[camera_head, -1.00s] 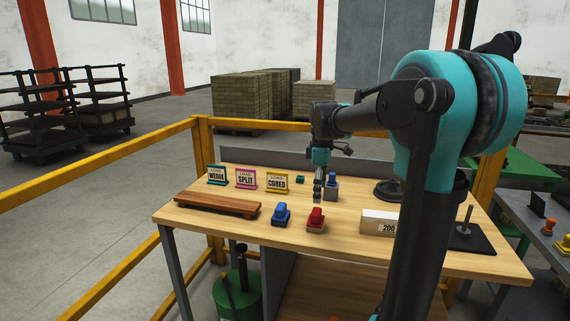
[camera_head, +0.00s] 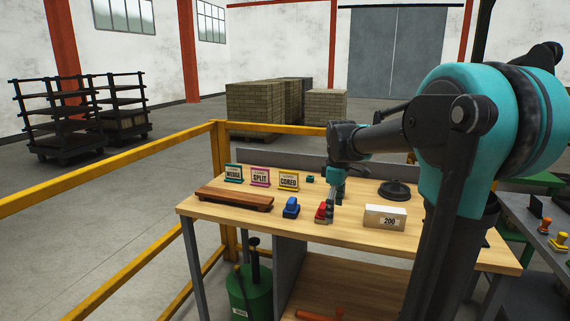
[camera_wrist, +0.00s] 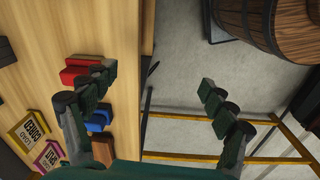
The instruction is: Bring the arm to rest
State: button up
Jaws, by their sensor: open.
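My gripper (camera_head: 331,210) hangs over the wooden workbench (camera_head: 450,250), in front of or beside the red block (camera_head: 320,212) in the head view; contact cannot be told. In the wrist view my gripper (camera_wrist: 146,80) is open, its two fingers wide apart with nothing between them. One finger is over the bench beside the red block (camera_wrist: 75,75); the other is over the floor past the bench edge. My arm reaches in from the right, bent at the elbow. The area directly behind the gripper is hidden.
A blue block (camera_head: 291,208), a wooden board (camera_head: 234,200), several load signs (camera_head: 260,176), a white block marked 200 (camera_head: 385,217) and a black round base (camera_head: 395,190) stand on the bench. Yellow rails (camera_head: 110,172) fence the left. A barrel (camera_wrist: 255,20) shows in the wrist view.

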jog(key=s+d+f+m+t, duration=0.1)
jog(key=s+f+m+t, duration=0.1)
jog(key=s+f+m, duration=0.4)
jog(key=s+d+f+m+t, duration=0.1)
jog(key=s+f+m, duration=0.5)
jog(key=s+f, duration=0.6)
jog(key=shift+s+d+m+t, duration=0.4)
jog(key=shift+s+d, duration=0.35)
jog(key=shift+s, duration=0.25)
jog(key=shift+c, duration=0.4)
